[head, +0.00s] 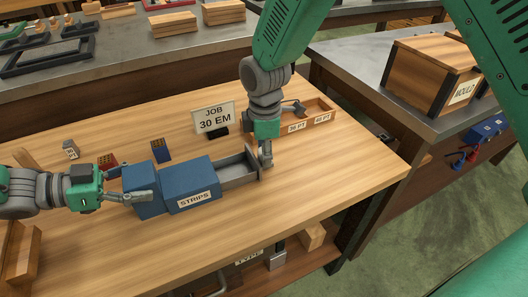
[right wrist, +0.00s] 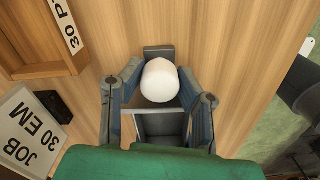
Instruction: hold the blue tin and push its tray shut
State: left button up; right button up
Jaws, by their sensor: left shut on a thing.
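The blue tin (head: 192,184), labelled STRIPS, lies on the wooden bench. Its grey tray (head: 238,168) sticks out of the tin's right end, so it stands open. The tray's inside (right wrist: 160,125) also shows in the right wrist view. My left gripper (head: 142,190) is shut on the tin's left part. My right gripper (head: 265,157) points down at the tray's outer end. In the right wrist view its fingers (right wrist: 160,85) are apart, with a pale rounded thing (right wrist: 160,80) between them. I cannot tell whether they touch it.
A JOB 30 EM sign (head: 213,117) stands behind the tin. A wooden box with point-size labels (head: 308,119) lies behind my right gripper. Small type blocks (head: 161,150) stand behind the tin. The bench right of the tray is clear up to its edge.

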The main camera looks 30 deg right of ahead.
aim_at(228, 176)
jog(key=a, duration=0.9)
jog(key=shift+w+a, duration=0.15)
jog(key=shift+a, duration=0.1)
jog(key=o, duration=1.1)
notch_tip(228, 176, up, 12)
jog(key=shift+d, duration=0.1)
